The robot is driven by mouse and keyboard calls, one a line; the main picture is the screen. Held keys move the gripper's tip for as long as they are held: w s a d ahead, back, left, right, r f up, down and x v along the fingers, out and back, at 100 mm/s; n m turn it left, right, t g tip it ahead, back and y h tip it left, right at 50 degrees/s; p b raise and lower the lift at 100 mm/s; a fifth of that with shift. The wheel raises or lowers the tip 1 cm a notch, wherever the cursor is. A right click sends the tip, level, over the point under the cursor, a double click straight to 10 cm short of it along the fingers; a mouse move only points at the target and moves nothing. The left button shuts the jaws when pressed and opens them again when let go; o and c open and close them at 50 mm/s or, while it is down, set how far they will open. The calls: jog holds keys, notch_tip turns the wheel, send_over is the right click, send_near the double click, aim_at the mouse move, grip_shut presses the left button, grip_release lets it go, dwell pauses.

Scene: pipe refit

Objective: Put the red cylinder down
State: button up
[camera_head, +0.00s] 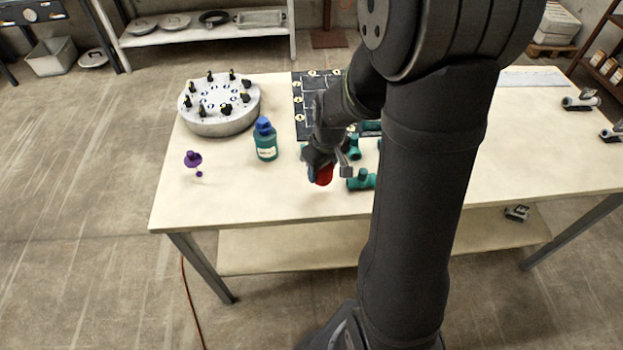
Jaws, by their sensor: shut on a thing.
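The red cylinder (324,175) shows between the fingers of my gripper (328,170), near the front of the cream table (240,202). My gripper is shut on it, with the fingers pointing downward. Part of the cylinder is hidden behind the gripper. I cannot tell whether its lower end touches the table top or hangs just above it.
A green bottle with a blue cap (265,140) stands left of my gripper. Green pipe fittings (361,180) lie close on its right. A round grey stand (220,122) and a purple object (193,160) are further left. The table's front left is clear.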

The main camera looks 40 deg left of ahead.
aim_at(310, 188)
jog(key=a, duration=0.1)
jog(key=s+a+f, duration=0.1)
jog(key=shift+a+f, duration=0.3)
jog(key=shift+f, duration=2)
jog(key=shift+f, duration=0.2)
jog(key=o, duration=1.4)
jog(key=shift+r, duration=0.1)
jog(key=r, duration=0.4)
jog(key=d+r, duration=0.1)
jog(key=r, duration=0.7)
jog(key=shift+s+d, duration=0.2)
jog(key=shift+d, duration=0.05)
